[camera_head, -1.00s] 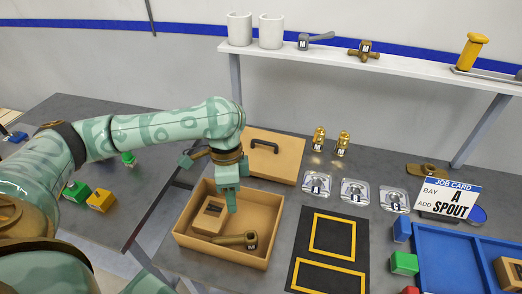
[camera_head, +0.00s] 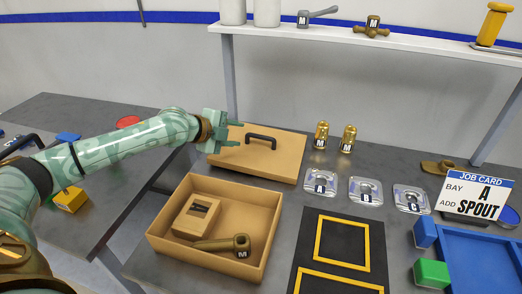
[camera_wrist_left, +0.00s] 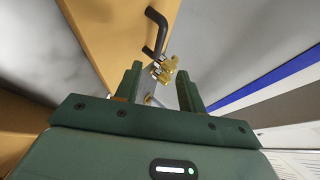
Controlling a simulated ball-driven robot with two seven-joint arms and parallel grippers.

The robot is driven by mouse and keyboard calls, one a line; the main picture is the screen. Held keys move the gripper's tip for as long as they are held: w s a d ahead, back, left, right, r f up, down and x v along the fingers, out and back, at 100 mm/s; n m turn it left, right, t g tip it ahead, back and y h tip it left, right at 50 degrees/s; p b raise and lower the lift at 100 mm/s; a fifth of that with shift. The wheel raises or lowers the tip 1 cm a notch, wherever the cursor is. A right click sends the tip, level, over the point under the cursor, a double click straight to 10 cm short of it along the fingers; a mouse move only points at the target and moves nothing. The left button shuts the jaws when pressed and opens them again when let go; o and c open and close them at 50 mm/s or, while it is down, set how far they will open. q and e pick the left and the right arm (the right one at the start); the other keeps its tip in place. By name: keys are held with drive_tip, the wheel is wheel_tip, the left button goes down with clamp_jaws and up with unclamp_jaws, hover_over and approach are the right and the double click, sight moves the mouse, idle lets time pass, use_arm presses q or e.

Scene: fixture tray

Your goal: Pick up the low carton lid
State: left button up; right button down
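The low carton lid (camera_head: 268,170) is a flat tan box top with a black bar handle (camera_head: 262,139). It lies on the grey table just behind the open carton (camera_head: 160,238). My left gripper (camera_head: 236,135) is at the lid's back left corner in the head view, its fingers pointing right toward the handle. It is open with nothing between its fingers. The left wrist view shows the fingers apart (camera_wrist_left: 161,92), with the lid (camera_wrist_left: 98,28) and its handle (camera_wrist_left: 154,32) beyond them. My right gripper is not in view.
The carton holds a tan block (camera_head: 196,217) and a bronze spout-like part (camera_head: 222,244). Two brass fittings (camera_head: 348,139) and several silver plates (camera_head: 320,182) stand right of the lid. A black mat (camera_head: 309,226) and blue tray (camera_head: 455,240) lie to the right.

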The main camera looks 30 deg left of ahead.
sight(259, 137)
use_arm(q)
drive_tip(key=b+x, duration=0.1)
drive_tip(key=x, duration=0.4)
drive_tip(key=shift+f, duration=0.15)
drive_tip(key=b+x, duration=0.1)
drive_tip(key=x, duration=0.1)
drive_tip(key=b+x, duration=0.1)
drive_tip(key=x, duration=0.2)
drive_tip(key=shift+w+a+f, duration=0.15)
drive_tip(key=shift+a+f, duration=0.05)
drive_tip(key=shift+f, duration=0.05)
drive_tip(key=shift+r, duration=0.15)
clamp_jaws()
